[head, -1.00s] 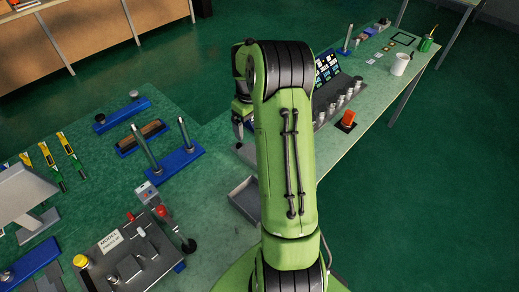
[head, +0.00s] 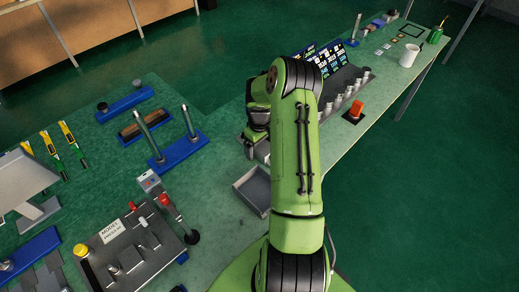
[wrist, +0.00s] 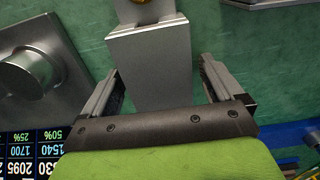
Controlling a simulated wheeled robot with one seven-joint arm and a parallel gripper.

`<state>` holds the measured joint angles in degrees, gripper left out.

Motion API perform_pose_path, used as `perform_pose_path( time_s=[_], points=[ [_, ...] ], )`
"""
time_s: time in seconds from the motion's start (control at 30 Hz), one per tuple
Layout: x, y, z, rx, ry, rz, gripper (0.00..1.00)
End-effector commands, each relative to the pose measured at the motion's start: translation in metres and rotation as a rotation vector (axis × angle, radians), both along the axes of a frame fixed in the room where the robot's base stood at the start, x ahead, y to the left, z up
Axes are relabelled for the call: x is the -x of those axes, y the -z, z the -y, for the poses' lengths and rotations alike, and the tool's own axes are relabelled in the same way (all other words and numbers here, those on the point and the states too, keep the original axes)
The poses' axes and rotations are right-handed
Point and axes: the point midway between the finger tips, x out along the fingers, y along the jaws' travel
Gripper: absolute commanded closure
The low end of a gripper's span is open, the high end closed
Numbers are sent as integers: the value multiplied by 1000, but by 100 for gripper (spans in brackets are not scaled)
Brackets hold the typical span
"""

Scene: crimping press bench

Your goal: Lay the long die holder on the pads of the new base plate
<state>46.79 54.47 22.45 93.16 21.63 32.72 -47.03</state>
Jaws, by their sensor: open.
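In the wrist view a long, plain grey block (wrist: 150,57) runs between my fingers; it looks like the long die holder, though I cannot be sure. My gripper (wrist: 162,88) is open, one finger on each side of the block, with no clear contact. In the head view my gripper (head: 256,138) is low at the near left end of the rack, partly hidden by my arm, and the block cannot be made out. A blue plate with two upright posts (head: 180,152) lies on the left bench; whether it is the new base plate, and its pads, I cannot tell.
A rack with several metal cylinders (head: 345,97) and a number board (head: 328,60) stand beyond my arm. A grey tray (head: 253,188) lies left of it. The press unit with a yellow knob (head: 80,250) and a red-topped lever (head: 165,200) is at lower left.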

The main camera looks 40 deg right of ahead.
Motion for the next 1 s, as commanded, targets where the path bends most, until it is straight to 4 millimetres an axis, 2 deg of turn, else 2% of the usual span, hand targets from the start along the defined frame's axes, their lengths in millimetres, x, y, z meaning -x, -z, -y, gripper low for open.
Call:
perform_pose_path(
  time_s=[0.17,0.2,0.8,1.0],
  points=[
    [-1,0,0,2,0,2,6],
    [0,0,0,2,0,2,9],
    [-1,-2,1,3,1,3,100],
    [-1,-5,1,4,0,4,100]
  ],
)
